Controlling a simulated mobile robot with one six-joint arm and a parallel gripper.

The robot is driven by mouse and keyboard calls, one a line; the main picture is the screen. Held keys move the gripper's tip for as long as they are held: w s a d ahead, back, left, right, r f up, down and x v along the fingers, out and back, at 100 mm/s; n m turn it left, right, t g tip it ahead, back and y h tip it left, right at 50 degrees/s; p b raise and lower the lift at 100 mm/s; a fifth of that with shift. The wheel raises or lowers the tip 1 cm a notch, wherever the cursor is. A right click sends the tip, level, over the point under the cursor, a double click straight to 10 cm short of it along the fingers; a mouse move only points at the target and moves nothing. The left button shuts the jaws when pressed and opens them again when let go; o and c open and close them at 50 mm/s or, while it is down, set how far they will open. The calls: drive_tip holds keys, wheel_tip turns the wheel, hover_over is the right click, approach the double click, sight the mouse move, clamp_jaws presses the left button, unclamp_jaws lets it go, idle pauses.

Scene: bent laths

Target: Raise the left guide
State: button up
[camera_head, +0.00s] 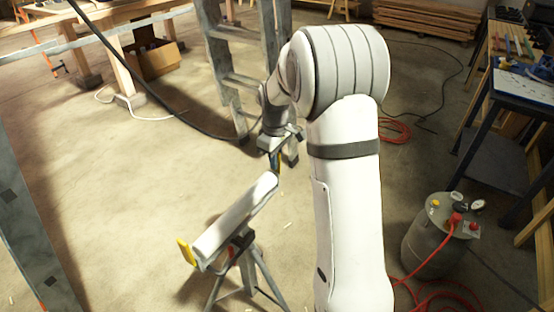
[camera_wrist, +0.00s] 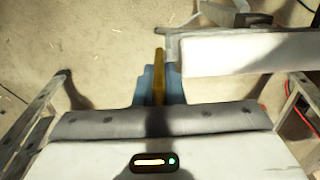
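A white roller (camera_head: 237,220) lies on a grey folding stand (camera_head: 247,270), slanting from near left to far right. One yellow guide (camera_head: 186,252) stands at its near left end. At its far end my gripper (camera_head: 276,156) reaches down. In the wrist view, my gripper's blue fingers (camera_wrist: 160,88) lie on both sides of a second yellow guide (camera_wrist: 159,62) and appear shut on it. The roller (camera_wrist: 250,52) extends right from there, beside a grey bracket (camera_wrist: 172,44). The guide's lower part is hard to make out.
A stepladder (camera_head: 232,80) stands just behind my gripper. A grey tank (camera_head: 428,240) with red hose is on the right, near a workbench (camera_head: 525,85). A dark cable hangs across the upper left. The floor left of the stand is mostly clear.

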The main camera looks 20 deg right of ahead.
drive_tip(key=o, duration=0.5)
drive_tip(key=shift+c, duration=0.2)
wheel_tip(320, 180, up, 8)
drive_tip(key=shift+f+p, duration=0.1)
drive_tip(key=shift+p, duration=0.9)
drive_tip(key=shift+s, duration=0.1)
drive_tip(key=s+a+r+m+t+p, duration=0.1)
drive_tip(key=s+r+m+p, duration=0.3)
drive_tip(key=s+r+p, duration=0.5)
drive_tip(key=s+a+r+m+t+p, duration=0.1)
drive_tip(key=s+r+m+p, duration=0.3)
drive_tip(key=s, duration=1.4)
wheel_tip(320, 180, up, 9)
drive_tip(key=a+p, duration=0.1)
drive_tip(key=p, duration=0.3)
drive_tip(key=shift+s+p, duration=0.3)
drive_tip(key=shift+p, duration=0.05)
